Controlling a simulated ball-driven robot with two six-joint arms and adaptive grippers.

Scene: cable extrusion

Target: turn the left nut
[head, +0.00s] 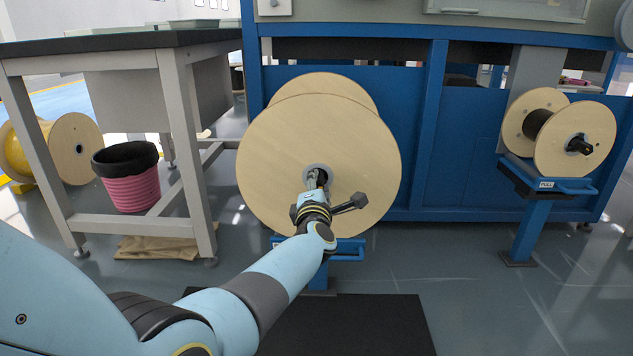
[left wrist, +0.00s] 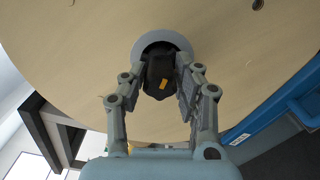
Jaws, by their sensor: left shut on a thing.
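The left nut (left wrist: 158,76) is a dark, black piece with a small orange mark, at the grey hub in the centre of the large wooden spool (head: 270,150). In the left wrist view the same spool (left wrist: 240,50) fills most of the picture. My left gripper (head: 316,183) reaches the hub from the front. In the left wrist view its two fingers (left wrist: 160,85) lie on either side of the nut and are shut on it. In the head view the gripper mostly hides the nut. My right gripper is not in view.
A smaller spool (head: 575,139) sits on a blue stand at the right. A workbench (head: 100,45) and a pink bin (head: 133,185) stand at the left. A blue machine frame (head: 435,120) stands behind the large spool. A black mat (head: 360,320) lies on the floor in front.

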